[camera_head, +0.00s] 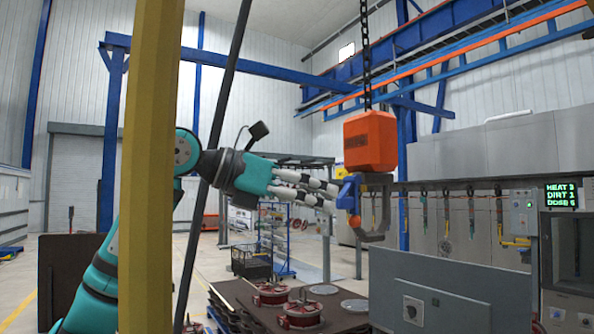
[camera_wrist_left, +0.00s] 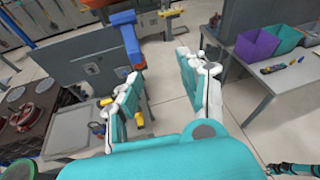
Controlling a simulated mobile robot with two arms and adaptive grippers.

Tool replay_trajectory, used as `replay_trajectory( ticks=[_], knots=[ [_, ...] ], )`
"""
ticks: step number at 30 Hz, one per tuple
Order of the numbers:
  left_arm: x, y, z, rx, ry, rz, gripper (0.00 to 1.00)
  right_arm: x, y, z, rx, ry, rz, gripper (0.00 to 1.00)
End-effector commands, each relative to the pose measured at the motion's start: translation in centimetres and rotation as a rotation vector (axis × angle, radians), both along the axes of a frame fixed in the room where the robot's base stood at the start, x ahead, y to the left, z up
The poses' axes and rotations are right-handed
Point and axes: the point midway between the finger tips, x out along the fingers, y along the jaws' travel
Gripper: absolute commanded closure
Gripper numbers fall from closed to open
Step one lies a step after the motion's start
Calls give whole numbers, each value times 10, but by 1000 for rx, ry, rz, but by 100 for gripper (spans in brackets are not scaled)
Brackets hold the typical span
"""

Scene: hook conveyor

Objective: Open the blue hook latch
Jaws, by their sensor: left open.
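The hook (camera_head: 380,228) is a dark grey open shape. It hangs under an orange block (camera_head: 370,142) on a chain. The blue latch (camera_head: 347,192) sits on the hook's left side, with a small orange tip below it. In the left wrist view the blue latch (camera_wrist_left: 128,38) is upper left, beyond the fingers. My left gripper (camera_head: 333,197) is open, its fingers pointing right, with the tips close to the latch's left side. Whether they touch it I cannot tell. In the left wrist view the gap between the fingers (camera_wrist_left: 158,68) is empty. My right gripper does not show.
A dark table (camera_head: 235,290) with red round parts (camera_head: 300,314) lies below. A side table (camera_wrist_left: 262,78) holds purple and green bins.

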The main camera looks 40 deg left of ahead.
Motion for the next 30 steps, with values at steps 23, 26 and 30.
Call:
replay_trajectory(
  ticks=[23,26,30],
  knots=[
    [1,17,13,115,-67,156,58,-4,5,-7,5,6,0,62],
    [12,12,9,116,-67,155,58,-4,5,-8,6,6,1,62],
    [27,6,6,116,-67,155,58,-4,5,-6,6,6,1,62]
  ],
)
